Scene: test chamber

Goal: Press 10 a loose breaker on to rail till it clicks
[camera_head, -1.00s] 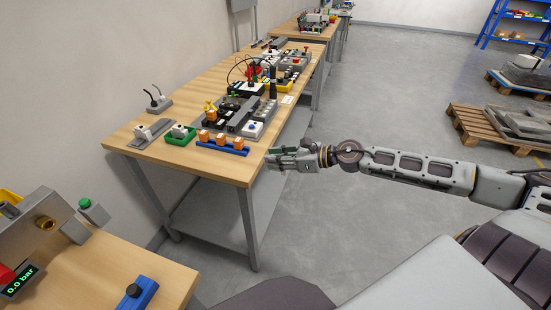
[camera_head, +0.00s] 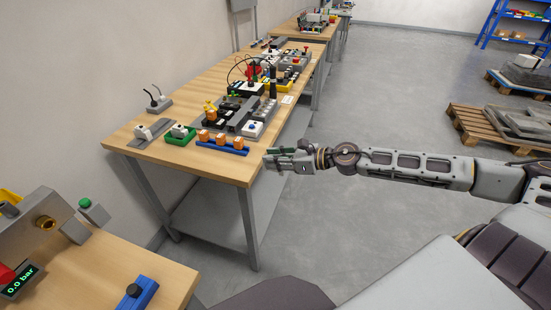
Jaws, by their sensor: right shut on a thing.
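My right gripper (camera_head: 269,158) reaches in from the right and is just off the workbench's right front edge. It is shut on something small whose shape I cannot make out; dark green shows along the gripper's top. A small green tray (camera_head: 180,138) on the bench's front left holds a whitish block that looks like a breaker (camera_head: 179,130). Left of it a grey rail-like base (camera_head: 153,134) carries another whitish block (camera_head: 142,132). Both blocks are too small to tell loose from seated. My left gripper is not in view.
On the bench (camera_head: 128,118), a blue holder (camera_head: 222,147) with orange blocks lies near the front edge. Several devices and cables crowd farther back. A nearer table (camera_head: 70,280) at lower left bears a pressure display (camera_head: 20,282) and a blue piece (camera_head: 140,292).

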